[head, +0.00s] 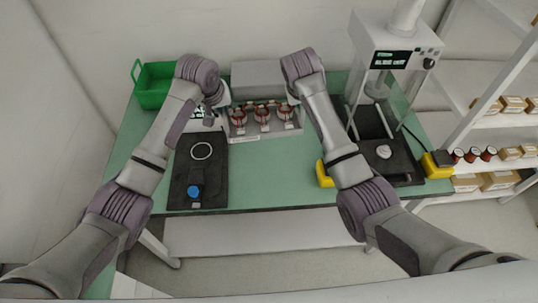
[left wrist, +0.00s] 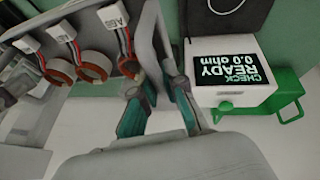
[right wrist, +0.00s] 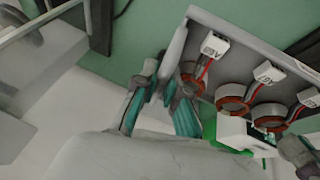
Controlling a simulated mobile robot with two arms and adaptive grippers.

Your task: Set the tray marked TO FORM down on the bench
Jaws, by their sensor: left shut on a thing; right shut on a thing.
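The grey tray (head: 290,131) is over the back middle of the bench (head: 270,180), with a pale label on its front edge too small to read. It looks about level and carries three copper-red stators (head: 261,114) with white tags. My left gripper (left wrist: 155,85) is shut on the tray's wall at one end, and my right gripper (right wrist: 163,85) is shut on the wall at the other end. In the head view the forearms partly hide both grippers. I cannot tell whether the tray's underside touches the bench.
A white check meter (left wrist: 235,70) reading 0.0 ohm stands close beside the left gripper. A black fixture (head: 213,180) with a blue knob lies front left of the tray. A green bin (head: 153,88) is back left, a grey box (head: 258,75) behind, a tester (head: 385,60) right. The front middle is clear.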

